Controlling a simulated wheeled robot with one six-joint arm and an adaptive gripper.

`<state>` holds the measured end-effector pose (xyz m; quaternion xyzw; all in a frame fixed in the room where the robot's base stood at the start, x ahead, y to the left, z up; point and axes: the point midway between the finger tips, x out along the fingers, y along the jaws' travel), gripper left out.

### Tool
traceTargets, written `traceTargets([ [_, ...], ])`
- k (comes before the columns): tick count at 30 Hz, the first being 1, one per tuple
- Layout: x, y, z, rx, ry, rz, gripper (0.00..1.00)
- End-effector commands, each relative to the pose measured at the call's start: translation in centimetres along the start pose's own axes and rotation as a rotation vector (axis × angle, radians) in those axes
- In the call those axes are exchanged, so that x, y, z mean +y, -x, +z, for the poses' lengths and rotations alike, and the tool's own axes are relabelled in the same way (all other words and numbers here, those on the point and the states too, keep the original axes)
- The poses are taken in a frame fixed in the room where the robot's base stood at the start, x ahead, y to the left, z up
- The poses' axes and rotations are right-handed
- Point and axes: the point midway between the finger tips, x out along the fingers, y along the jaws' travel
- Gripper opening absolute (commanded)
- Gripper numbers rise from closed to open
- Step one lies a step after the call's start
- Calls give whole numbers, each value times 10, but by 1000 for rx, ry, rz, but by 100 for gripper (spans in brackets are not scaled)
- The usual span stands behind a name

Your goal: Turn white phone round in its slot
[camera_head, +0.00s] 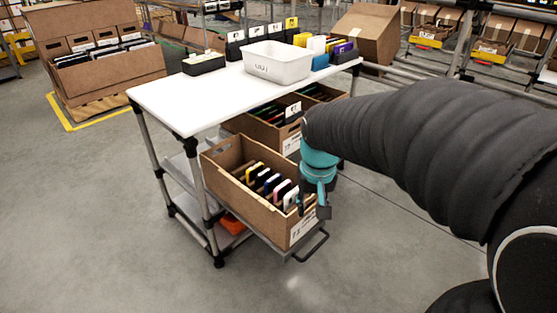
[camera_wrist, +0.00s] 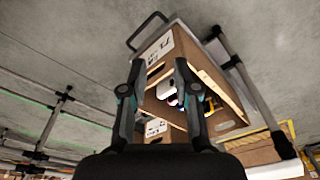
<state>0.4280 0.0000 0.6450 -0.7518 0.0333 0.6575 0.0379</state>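The white phone (camera_head: 290,199) stands on edge at the near end of a row of phones in the tilted brown carton (camera_head: 245,199). In the wrist view a pale phone edge, seemingly the white phone (camera_wrist: 165,91), shows between my fingers, beyond them. My gripper (camera_head: 313,210) points down at the near right end of the carton, just right of the white phone. In the wrist view my gripper (camera_wrist: 158,65) has its two fingers apart with nothing held between them. The lower part of the white phone is hidden in the carton.
A pink phone (camera_head: 280,190) and several darker and yellow phones stand behind the white one. A second carton (camera_head: 262,130) sits behind, under the white tabletop (camera_head: 190,103).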

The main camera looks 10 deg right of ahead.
Motion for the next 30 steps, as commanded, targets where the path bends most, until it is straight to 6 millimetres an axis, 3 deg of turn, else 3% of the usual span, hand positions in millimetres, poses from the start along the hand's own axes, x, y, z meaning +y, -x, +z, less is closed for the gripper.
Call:
traceTargets([
  [3,-3,-14,-33,-52,-71,7,30],
  [12,-10,-50,-105,-134,-305,35,30],
  [19,-15,-60,-154,-140,-541,54,30],
  [23,-17,-43,-171,-110,-676,52,30],
  [30,-16,-41,-168,-121,-828,68,30],
])
